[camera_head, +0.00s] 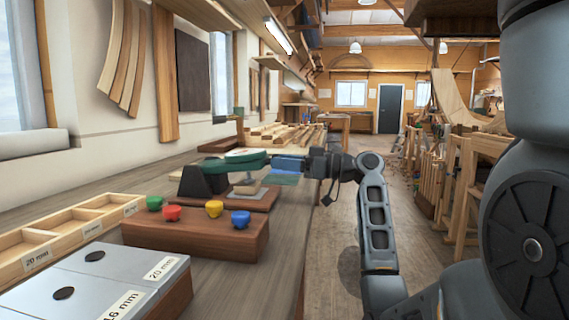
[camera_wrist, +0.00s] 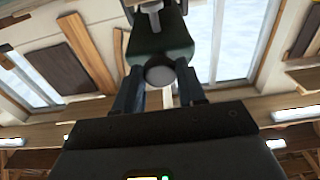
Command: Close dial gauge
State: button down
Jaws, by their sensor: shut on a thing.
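The dial gauge is a green body (camera_head: 220,165) with a pale round face on top, held up by a black block (camera_head: 202,181) on a reddish wooden base (camera_head: 245,201). In the wrist view my gripper (camera_wrist: 158,78) is shut on the dial gauge, with the green body (camera_wrist: 155,45) and a round grey end between the fingers. The exact contact is partly hidden.
A wooden block (camera_head: 200,238) with green, red, yellow and blue knobs stands in front of the gauge. Nearer are a divided wooden tray (camera_head: 70,225) and metal-topped blocks labelled 20 mm and 16 mm (camera_head: 110,262). Stacked planks (camera_head: 275,136) lie behind.

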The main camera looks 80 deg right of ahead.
jog(key=c, duration=0.7)
grip_release()
jog(key=shift+o, duration=0.2)
jog(key=s, duration=0.7)
jog(key=shift+s+d+f, duration=0.2)
jog(key=shift+s+d, duration=0.15)
